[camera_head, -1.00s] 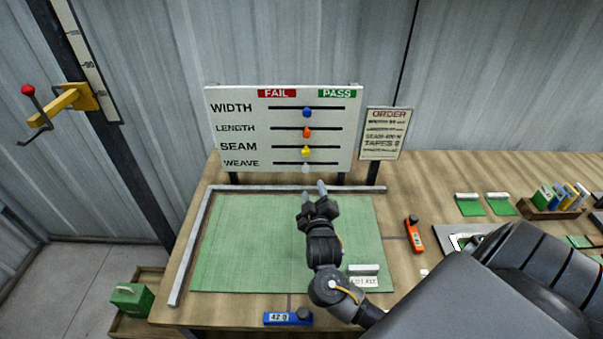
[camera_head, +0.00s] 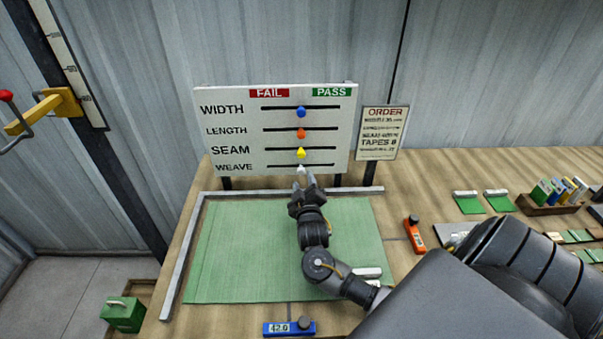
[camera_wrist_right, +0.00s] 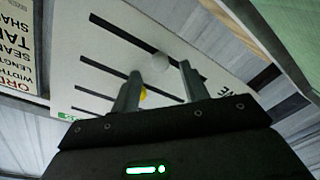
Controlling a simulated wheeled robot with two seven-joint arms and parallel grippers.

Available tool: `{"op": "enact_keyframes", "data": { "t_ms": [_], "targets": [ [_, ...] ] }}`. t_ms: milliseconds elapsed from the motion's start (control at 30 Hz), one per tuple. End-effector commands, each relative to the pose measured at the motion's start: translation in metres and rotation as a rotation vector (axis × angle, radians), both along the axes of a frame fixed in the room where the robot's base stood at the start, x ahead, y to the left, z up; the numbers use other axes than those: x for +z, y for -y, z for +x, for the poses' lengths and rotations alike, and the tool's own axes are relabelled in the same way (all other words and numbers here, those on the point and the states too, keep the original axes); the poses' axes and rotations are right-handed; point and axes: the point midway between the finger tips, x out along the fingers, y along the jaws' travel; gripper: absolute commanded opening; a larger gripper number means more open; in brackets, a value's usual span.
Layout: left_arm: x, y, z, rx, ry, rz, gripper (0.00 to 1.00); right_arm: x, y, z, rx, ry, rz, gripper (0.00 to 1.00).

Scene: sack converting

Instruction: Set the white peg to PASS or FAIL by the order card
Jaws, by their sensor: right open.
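The white peg (camera_head: 301,170) sits near the middle of the WEAVE slot, the lowest on the white board (camera_head: 220,142). It also shows in the right wrist view (camera_wrist_right: 161,62), just beyond and between the fingertips. My right gripper (camera_head: 305,183) is open and empty in front of the peg, pointing at the board; in the wrist view its two fingers (camera_wrist_right: 160,80) stand apart. The board has a red FAIL label (camera_head: 269,93) at left and a green PASS label (camera_head: 331,92) at right. The order card (camera_head: 382,133) hangs right of the board; its small lines are blurred. My left gripper is not in view.
Blue (camera_head: 301,112), orange (camera_head: 301,133) and yellow (camera_head: 301,153) pegs sit mid-slot above. A green sheet (camera_head: 240,250) lies on the table below the board. An orange tool (camera_head: 413,234) and a blue gauge (camera_head: 289,328) lie on the table.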

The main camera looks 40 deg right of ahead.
Motion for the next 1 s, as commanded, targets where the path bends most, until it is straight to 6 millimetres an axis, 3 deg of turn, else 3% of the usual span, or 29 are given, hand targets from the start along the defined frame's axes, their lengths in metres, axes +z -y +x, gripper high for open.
{"op": "enact_keyframes", "data": {
  "t_ms": [300, 667, 1000],
  "targets": [
    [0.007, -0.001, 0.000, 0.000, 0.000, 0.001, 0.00, 0.000, 0.020, 0.033, 0.001, 0.000, 0.000, 0.45],
    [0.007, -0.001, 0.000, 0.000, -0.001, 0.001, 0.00, -0.001, 0.022, 0.037, 0.003, -0.001, 0.002, 0.43],
    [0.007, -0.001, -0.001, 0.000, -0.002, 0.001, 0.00, -0.001, 0.022, 0.037, 0.003, -0.001, 0.002, 0.00]
  ]
}}
